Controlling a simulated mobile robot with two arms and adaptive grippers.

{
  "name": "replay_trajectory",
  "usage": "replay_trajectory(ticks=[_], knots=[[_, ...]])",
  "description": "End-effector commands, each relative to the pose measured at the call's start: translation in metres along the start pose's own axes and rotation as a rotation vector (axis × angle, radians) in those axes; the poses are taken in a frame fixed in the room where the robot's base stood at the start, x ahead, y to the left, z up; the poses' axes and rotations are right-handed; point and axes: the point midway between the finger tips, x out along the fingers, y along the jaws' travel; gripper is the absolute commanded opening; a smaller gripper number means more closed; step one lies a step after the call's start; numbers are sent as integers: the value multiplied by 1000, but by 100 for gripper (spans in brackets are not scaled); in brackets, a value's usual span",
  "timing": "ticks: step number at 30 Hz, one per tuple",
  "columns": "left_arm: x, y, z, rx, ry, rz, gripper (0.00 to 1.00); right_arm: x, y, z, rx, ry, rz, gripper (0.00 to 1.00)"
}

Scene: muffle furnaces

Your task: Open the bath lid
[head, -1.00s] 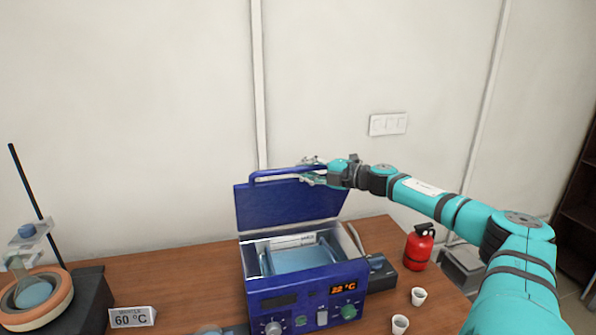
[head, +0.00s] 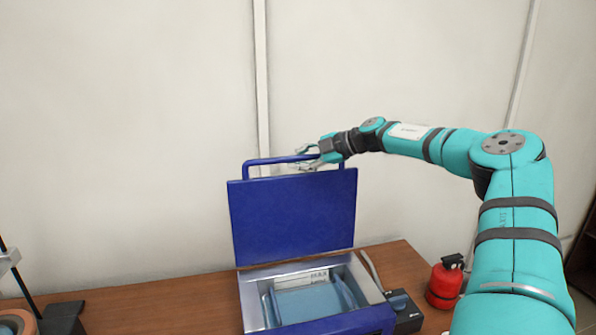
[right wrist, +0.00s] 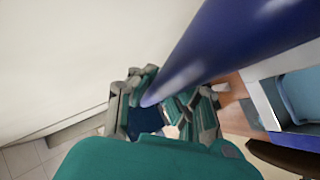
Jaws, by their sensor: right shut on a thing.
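The blue bath lid (head: 293,218) stands raised, about upright, at the back of the bath (head: 350,321). The bath is open, and its inside with blue water shows below the lid. A blue bar handle (head: 262,161) runs along the lid's top edge. My right gripper (head: 312,158) is shut on the right part of this handle. In the right wrist view the handle (right wrist: 225,45) runs down between the fingers (right wrist: 165,108). My left gripper is not in view.
A red bottle (head: 445,283) and a dark box (head: 405,311) stand right of the bath on the wooden table (head: 160,301). A stand with a ring (head: 16,318) is at the far left. The wall is close behind the lid.

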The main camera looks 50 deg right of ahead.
Motion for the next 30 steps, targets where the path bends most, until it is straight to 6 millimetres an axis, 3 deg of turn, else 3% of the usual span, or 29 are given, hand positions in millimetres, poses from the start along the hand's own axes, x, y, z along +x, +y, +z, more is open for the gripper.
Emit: replay_trajectory(ticks=[11, 25, 26, 30], knots=[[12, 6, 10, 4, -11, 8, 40, 9, 16, 9, 56, 3, -36, 0], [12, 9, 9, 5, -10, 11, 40, 8, 20, 9, 62, 3, -35, 0], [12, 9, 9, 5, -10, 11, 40, 8, 20, 9, 62, 3, -35, 11], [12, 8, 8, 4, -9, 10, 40, 8, 19, 10, 62, 3, -37, 30]])
